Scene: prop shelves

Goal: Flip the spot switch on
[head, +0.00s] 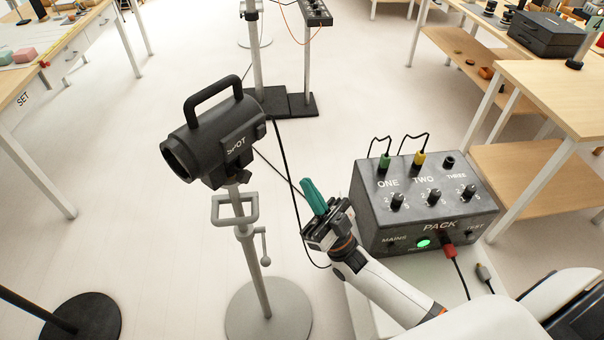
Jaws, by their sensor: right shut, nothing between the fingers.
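The spot (203,146) is a black lamp with a top handle and the word SPOT on its side, mounted on a grey stand (257,268). Its open front faces left. A small black box sits on its side near the lettering; I cannot make out the switch or its position. My right gripper (312,188) comes in from the lower right, with its teal fingers shut and empty. In the picture it is right of and below the spot, apart from it, left of the pack. My left gripper is not in view.
The grey pack (437,208) has a green plug at ONE, a yellow plug at TWO, a red plug (447,250) in front and a lit green lamp. A dark cable hangs behind my gripper.

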